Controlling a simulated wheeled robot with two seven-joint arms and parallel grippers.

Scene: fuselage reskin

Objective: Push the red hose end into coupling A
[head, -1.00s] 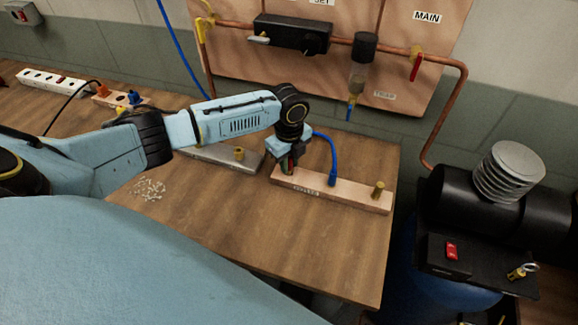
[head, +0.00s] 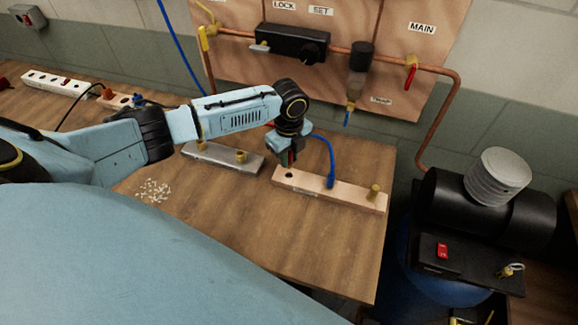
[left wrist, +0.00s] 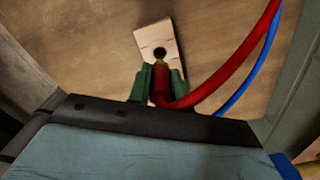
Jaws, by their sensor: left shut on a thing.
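My left gripper (head: 287,160) is shut on the red hose end (left wrist: 161,88). In the left wrist view its green fingers (left wrist: 158,86) grip the hose end, with its brass tip pointing towards a dark hole in a pale wooden block (left wrist: 155,37). The tip appears out of the hole. In the head view the hole shows just below the fingers, at the left end of the block (head: 345,194). A silver plate (head: 222,158) with brass fittings lies to the left. No letter A is readable, so I cannot tell which fitting is coupling A. My right gripper is not in view.
A blue hose (head: 330,170) stands in the wooden block, with a brass fitting (head: 374,192) at its right end. White bits (head: 153,190) lie on the bench. A pipe panel (head: 320,60) rises behind. A black compressor (head: 485,213) stands right.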

